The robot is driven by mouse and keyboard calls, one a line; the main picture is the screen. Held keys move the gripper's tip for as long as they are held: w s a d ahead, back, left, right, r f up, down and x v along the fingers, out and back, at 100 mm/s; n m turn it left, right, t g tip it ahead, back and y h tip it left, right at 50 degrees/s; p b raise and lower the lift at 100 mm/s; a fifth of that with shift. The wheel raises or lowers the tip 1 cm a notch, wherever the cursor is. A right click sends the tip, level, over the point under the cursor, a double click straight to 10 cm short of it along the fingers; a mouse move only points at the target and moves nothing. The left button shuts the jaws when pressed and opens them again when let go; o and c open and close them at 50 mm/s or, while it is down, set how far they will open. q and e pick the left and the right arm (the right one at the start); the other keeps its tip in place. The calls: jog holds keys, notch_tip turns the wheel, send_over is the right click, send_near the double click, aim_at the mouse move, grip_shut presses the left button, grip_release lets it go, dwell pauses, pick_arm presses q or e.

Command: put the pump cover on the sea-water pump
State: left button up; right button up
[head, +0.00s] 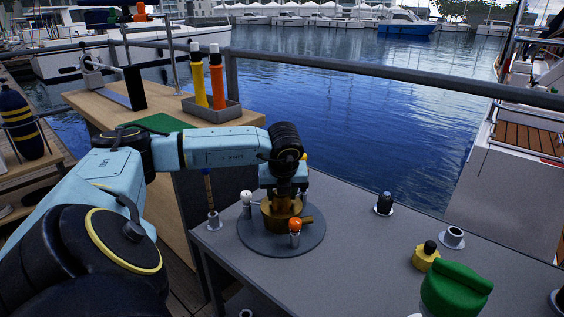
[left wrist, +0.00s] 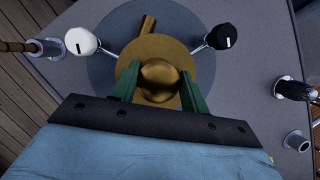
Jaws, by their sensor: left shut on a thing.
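The sea-water pump (head: 280,217) is a brass body with a side spout, standing on a round grey plate on the grey table. My left gripper (head: 285,190) points down right over it. In the left wrist view the green fingers of my left gripper (left wrist: 160,88) are shut on the domed knob of the brass pump cover (left wrist: 160,72). The cover's disc lies over the pump, whose spout (left wrist: 148,25) sticks out beyond it. Whether the cover touches the pump all round is hidden by the gripper. My right gripper is not in view.
White (head: 246,198) and orange (head: 295,226) knobs stand close beside the pump; a black knob (left wrist: 222,38) shows in the wrist view. A yellow part (head: 426,256), a green-topped part (head: 455,288) and small fittings stand to the right. The table between is clear. Railing and water lie behind.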

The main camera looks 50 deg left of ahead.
pick_arm(q)
jog(key=shift+f+b, duration=0.55)
dwell(0.4)
jog(key=o, duration=1.2)
jog(key=shift+o, duration=0.3)
jog(key=shift+o, duration=1.3)
